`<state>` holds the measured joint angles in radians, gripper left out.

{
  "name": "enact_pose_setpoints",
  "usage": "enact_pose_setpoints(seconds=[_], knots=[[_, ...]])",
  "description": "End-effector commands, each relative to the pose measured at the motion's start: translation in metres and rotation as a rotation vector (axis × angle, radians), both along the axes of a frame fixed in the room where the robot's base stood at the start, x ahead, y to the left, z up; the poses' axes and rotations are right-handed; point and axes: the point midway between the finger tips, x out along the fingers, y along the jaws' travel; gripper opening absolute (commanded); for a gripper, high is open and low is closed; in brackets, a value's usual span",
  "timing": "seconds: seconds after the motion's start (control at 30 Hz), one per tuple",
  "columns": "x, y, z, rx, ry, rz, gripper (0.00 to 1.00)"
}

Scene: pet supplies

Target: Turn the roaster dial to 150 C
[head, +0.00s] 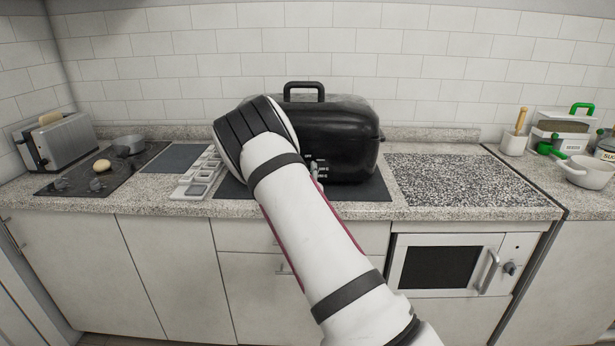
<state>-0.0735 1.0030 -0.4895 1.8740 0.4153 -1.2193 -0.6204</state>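The black roaster (345,130) with a domed lid and top handle (304,88) stands on a dark mat (370,192) on the counter. Small white markings (322,168) show low on its front, just right of my arm. My white arm crosses the view from the bottom right and covers the left part of the roaster's front. A small grey piece shows at the arm's right edge by the markings; I cannot tell whether it is the dial or part of my gripper. The dial's setting cannot be read. My gripper is otherwise hidden behind the arm.
On the left are a toaster (62,142), a dark hob (70,182) with a small pot, and a light sectioned tray (198,178). A speckled board (445,180) lies right of the roaster. A white pot (588,172) and a mortar (513,144) stand far right.

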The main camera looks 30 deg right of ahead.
Motion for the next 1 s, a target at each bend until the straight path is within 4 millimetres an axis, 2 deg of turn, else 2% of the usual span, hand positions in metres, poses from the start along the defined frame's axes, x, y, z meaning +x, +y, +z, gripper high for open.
enact_pose_setpoints(seconds=[1.0], knots=[[0.0023, 0.0022, -0.0013, 0.768, -0.519, -0.001, 0.06]])
